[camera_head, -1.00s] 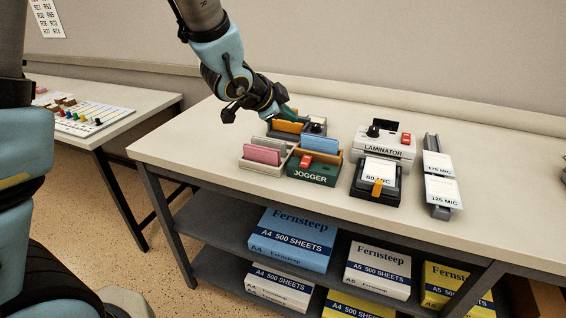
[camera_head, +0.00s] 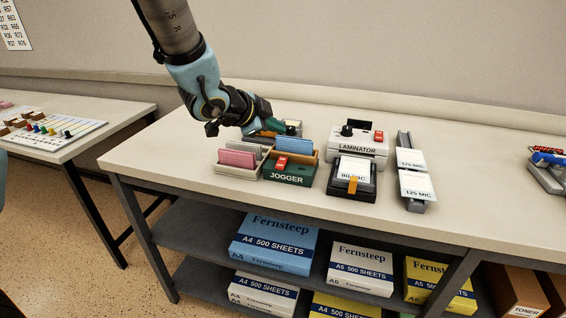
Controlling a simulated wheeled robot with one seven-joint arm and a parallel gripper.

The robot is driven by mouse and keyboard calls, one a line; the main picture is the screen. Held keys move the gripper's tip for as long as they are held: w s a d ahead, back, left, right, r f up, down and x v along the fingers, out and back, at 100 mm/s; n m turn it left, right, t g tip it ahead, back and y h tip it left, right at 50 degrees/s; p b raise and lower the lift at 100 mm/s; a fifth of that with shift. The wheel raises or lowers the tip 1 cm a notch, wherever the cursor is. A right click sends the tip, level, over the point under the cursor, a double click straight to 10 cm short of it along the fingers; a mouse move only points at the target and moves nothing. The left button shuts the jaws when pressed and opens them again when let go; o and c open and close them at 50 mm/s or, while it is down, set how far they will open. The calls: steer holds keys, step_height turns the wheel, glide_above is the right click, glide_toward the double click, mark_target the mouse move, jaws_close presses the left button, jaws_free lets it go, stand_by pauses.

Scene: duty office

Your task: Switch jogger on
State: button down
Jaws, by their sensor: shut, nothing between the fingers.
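The jogger (camera_head: 290,178) is a dark green box with its name on the front, standing near the table's front edge. A red switch (camera_head: 281,163) sits on its top left, and a blue sheet stack (camera_head: 301,151) stands in its tan tray. I cannot tell whether the switch is on or off. My gripper (camera_head: 278,125) is shut, with green-tipped fingers, above and behind the jogger and apart from the switch. The arm partly hides the things behind the jogger.
A grey tray with pink sheets (camera_head: 237,158) stands left of the jogger. Right of it are a black box with a white card (camera_head: 354,170), the laminator (camera_head: 358,144) with its own red switch, and a grey card rack (camera_head: 414,178). The table's left (camera_head: 150,156) is clear.

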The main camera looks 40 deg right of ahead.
mark_target(278, 162)
steer(key=f+b, duration=0.1)
steer(key=f, duration=0.1)
steer(key=f+b, duration=0.2)
steer(key=d+f+b, duration=0.1)
steer(key=f, duration=0.1)
steer(key=shift+w+f+b, duration=0.3)
steer(key=shift+f, duration=0.05)
stand_by(1.6)
steer(key=shift+d+f+b, duration=0.1)
steer(key=shift+f+b, duration=0.3)
steer(key=shift+f+b, duration=0.35)
steer(key=shift+f, duration=0.05)
stand_by(0.5)
steer(key=shift+r, duration=0.1)
steer(key=shift+r+p, duration=0.6)
steer(key=shift+r, duration=0.25)
